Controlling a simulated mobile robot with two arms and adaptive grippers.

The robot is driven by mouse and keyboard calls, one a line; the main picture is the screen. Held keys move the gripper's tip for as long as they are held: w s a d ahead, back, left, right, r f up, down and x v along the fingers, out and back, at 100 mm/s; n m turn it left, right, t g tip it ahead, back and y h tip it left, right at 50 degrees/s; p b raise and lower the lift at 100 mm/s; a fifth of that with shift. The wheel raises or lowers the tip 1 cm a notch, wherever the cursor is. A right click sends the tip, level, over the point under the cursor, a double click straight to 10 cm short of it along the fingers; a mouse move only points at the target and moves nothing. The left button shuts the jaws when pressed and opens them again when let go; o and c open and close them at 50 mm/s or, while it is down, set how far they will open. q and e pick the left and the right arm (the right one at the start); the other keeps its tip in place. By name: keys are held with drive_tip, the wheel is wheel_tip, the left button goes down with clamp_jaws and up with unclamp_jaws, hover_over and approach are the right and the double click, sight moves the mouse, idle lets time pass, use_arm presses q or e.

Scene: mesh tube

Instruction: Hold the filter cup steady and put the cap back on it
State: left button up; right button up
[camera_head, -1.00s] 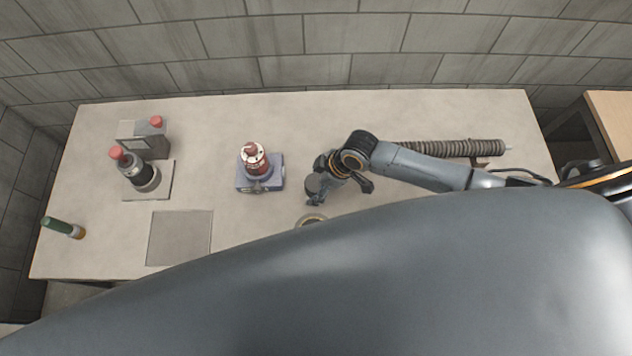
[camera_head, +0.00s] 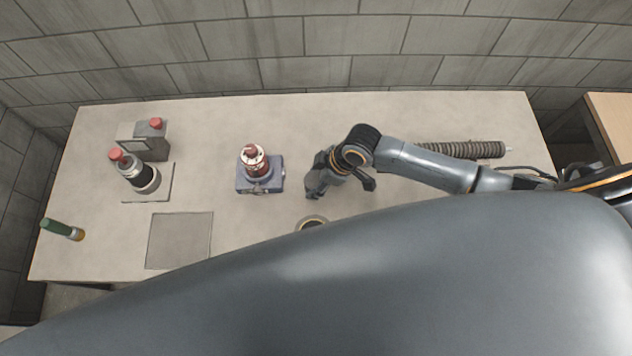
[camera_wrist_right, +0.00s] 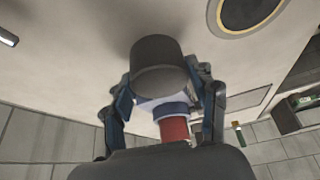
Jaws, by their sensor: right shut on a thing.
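My right gripper (camera_head: 342,187) is over the middle of the table. In the right wrist view, its fingers (camera_wrist_right: 165,103) are closed on the sides of a dark grey cylindrical piece (camera_wrist_right: 160,66), which could be the cap; I cannot tell for certain. In the head view the gripper mostly hides this piece. A round thing with a dark middle and a tan rim (camera_head: 310,219), possibly the filter cup, is just below the gripper, partly hidden by my own body. Its rim also shows in the wrist view (camera_wrist_right: 222,22). The left gripper is out of view.
A red-and-white piece (camera_head: 254,160) stands on a blue base (camera_head: 262,187) left of the gripper. A ribbed tube (camera_head: 465,150) lies behind my arm. A grey box (camera_head: 150,147), black bottle (camera_head: 146,178), flat plate (camera_head: 178,240) and green tube (camera_head: 60,228) are farther left.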

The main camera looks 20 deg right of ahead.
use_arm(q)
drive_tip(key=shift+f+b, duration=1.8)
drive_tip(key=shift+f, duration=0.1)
use_arm(e)
drive_tip(key=s+d+r, duration=0.3)
drive_tip(key=s+r, duration=0.7)
drive_tip(key=s, duration=0.3)
drive_tip(key=shift+s+r, duration=0.15)
drive_tip(key=shift+s, duration=0.2)
drive_tip(key=shift+w+d, duration=0.1)
drive_tip(key=shift+w, duration=0.05)
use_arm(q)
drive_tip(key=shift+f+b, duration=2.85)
use_arm(e)
drive_tip(key=w+d+r+m+t+h, duration=0.1)
drive_tip(key=w+d+r+m+h, duration=0.1)
drive_tip(key=w+r+m, duration=0.3)
drive_tip(key=w+d+r+m+t+h, duration=0.1)
drive_tip(key=w+r+m, duration=0.5)
drive_tip(key=w, duration=0.8)
drive_tip(key=shift+d+m+t+h, duration=0.3)
drive_tip(key=shift+d+m+h, duration=0.3)
drive_tip(key=shift+m, duration=0.2)
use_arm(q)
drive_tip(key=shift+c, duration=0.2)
